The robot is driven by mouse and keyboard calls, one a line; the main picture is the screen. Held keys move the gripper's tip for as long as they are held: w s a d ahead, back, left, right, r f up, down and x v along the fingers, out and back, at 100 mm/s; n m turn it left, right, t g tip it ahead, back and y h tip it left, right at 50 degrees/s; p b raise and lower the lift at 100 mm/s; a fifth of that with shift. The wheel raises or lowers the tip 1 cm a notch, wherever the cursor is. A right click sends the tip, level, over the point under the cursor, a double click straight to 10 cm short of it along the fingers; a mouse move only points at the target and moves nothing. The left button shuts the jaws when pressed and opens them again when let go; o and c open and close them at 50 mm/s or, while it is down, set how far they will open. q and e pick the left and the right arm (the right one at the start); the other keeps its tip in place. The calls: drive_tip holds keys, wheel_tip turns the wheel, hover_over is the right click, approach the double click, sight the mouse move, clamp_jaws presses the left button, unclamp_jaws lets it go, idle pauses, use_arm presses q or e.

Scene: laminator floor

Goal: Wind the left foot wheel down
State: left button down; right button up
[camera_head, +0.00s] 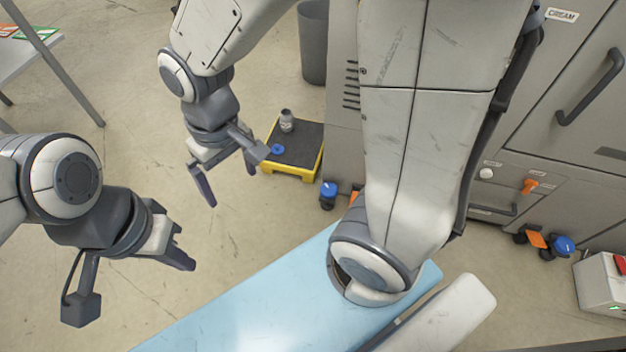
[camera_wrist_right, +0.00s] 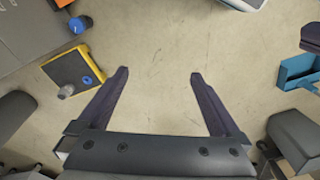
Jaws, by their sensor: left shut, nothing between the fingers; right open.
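The left foot wheel (camera_head: 328,189) is a small blue knob on a dark foot, low at the left front corner of the grey machine. It also shows at the upper left of the right wrist view (camera_wrist_right: 82,23). My right gripper (camera_head: 231,188) is open and empty, left of the wheel and apart from it; its two fingers also show in the wrist view (camera_wrist_right: 160,73). My left gripper (camera_head: 186,262) is shut and empty, further left and lower in the head view. A second blue foot wheel (camera_head: 563,246) shows at the right beside an orange tag.
A yellow-edged black platform (camera_head: 307,150) stands beside the machine (camera_head: 343,100), carrying a small grey bottle (camera_head: 286,120) and a blue disc (camera_head: 277,149). A grey bin (camera_head: 313,45) stands behind. Open floor lies around my grippers. A blue box (camera_wrist_right: 297,72) lies right in the wrist view.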

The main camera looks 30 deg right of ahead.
drive_tip(key=w+d+f+m+b, duration=0.45)
drive_tip(key=w+d+f, duration=0.45)
drive_tip(key=f, duration=0.3)
drive_tip(key=m+b, duration=0.6)
drive_tip(key=m, duration=0.3)
approach(329, 189)
drive_tip(key=shift+n+h, duration=0.25)
drive_tip(key=shift+h, duration=0.15)
drive_tip(key=f+b, duration=0.2)
drive_tip(key=f, duration=0.1)
drive_tip(key=f+b, duration=0.4)
drive_tip(key=f, duration=0.1)
drive_tip(key=shift+w+a+f, duration=0.1)
drive_tip(key=shift+a+f, duration=0.2)
drive_tip(key=shift+a, duration=0.05)
use_arm(q)
wheel_tip(329, 189, down, 18)
drive_tip(key=shift+f, duration=0.15)
